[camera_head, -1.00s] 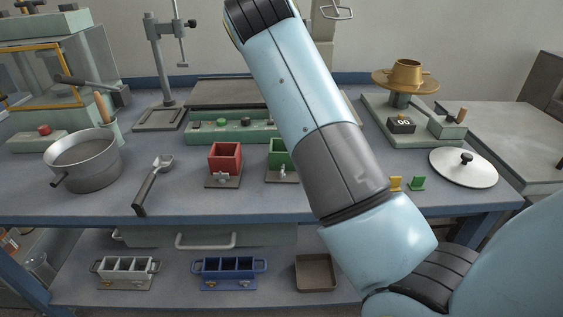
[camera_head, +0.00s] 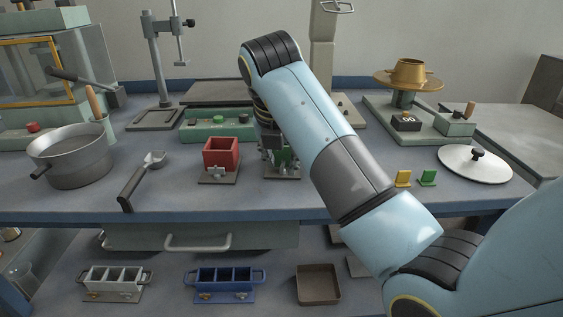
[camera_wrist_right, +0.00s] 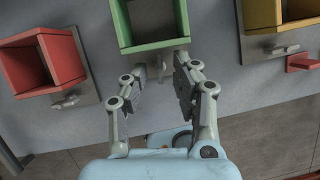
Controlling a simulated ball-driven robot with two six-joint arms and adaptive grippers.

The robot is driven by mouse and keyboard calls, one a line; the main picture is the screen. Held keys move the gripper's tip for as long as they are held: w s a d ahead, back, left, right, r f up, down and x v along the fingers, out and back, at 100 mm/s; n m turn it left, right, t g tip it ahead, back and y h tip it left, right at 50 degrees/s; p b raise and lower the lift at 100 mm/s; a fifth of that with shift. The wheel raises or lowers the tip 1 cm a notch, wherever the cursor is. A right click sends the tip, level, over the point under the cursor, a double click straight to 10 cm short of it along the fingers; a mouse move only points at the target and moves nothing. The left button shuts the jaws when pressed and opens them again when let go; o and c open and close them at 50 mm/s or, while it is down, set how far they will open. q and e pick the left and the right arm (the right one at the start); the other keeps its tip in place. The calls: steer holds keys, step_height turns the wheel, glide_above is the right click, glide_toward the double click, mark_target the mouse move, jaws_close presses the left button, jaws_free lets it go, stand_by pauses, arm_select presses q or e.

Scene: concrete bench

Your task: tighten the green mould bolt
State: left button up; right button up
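The green mould (camera_wrist_right: 155,46) is an open-topped square box at the top of the right wrist view. Its small metal bolt (camera_wrist_right: 161,66) sticks out from the front wall, towards my gripper. My right gripper (camera_wrist_right: 157,82) is open, with one finger on each side of the bolt's line. I cannot tell whether either finger touches the bolt. In the head view my right gripper (camera_head: 279,158) reaches down at the green mould and hides most of it. My left gripper is in neither view.
A red mould (camera_head: 221,153) with its own bolt stands to the left; a yellow mould (camera_wrist_right: 262,14) stands to the right in the wrist view. A pot (camera_head: 70,160) and scoop (camera_head: 133,184) lie further left. Small yellow and green pieces (camera_head: 428,178) stand right.

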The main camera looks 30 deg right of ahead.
steer(key=shift+d+f, duration=0.1)
steer(key=shift+f, duration=0.1)
jaws_close()
